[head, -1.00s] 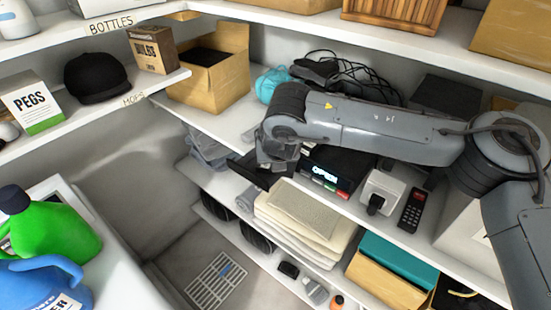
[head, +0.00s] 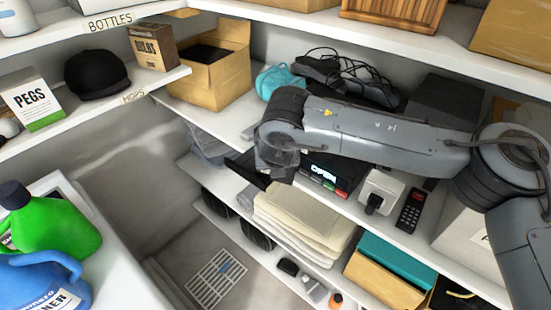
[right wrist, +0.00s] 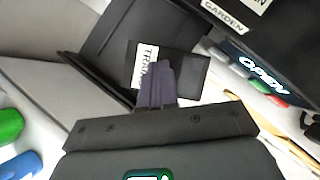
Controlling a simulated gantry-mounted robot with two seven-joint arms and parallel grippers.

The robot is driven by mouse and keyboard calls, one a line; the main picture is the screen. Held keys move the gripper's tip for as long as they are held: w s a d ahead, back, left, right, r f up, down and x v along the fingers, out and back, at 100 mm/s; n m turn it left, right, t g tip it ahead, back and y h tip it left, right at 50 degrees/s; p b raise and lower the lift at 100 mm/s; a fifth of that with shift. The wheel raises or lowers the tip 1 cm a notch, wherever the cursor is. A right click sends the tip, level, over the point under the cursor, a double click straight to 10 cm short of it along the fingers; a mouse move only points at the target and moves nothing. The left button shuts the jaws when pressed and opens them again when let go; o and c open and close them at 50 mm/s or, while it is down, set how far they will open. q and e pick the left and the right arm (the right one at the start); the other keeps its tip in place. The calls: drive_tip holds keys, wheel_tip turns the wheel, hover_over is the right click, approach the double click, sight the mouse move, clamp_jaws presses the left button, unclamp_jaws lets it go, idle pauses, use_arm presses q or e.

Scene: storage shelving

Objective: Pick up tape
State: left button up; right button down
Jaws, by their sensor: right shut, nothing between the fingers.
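I cannot make out a tape in either view. My right arm reaches in from the right in the head view, over the middle shelf. Its gripper is largely hidden below the wrist there. In the right wrist view my right gripper (right wrist: 155,85) has its dark fingers together, with nothing between them. Beyond the fingertips is a black box or folder (right wrist: 190,70) with a white label starting "TRA"; I cannot tell whether the fingers touch it. My left gripper is in neither view.
A black box with a lit "OPEN" sign (head: 325,172) stands beside my right wrist. Folded cream cloths (head: 305,220) lie on the shelf below. A white device (head: 380,190), a black remote (head: 410,210), an open cardboard box (head: 210,65) and a teal item (head: 275,80) are nearby.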

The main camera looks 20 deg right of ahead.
drive_tip(key=shift+r, duration=0.3)
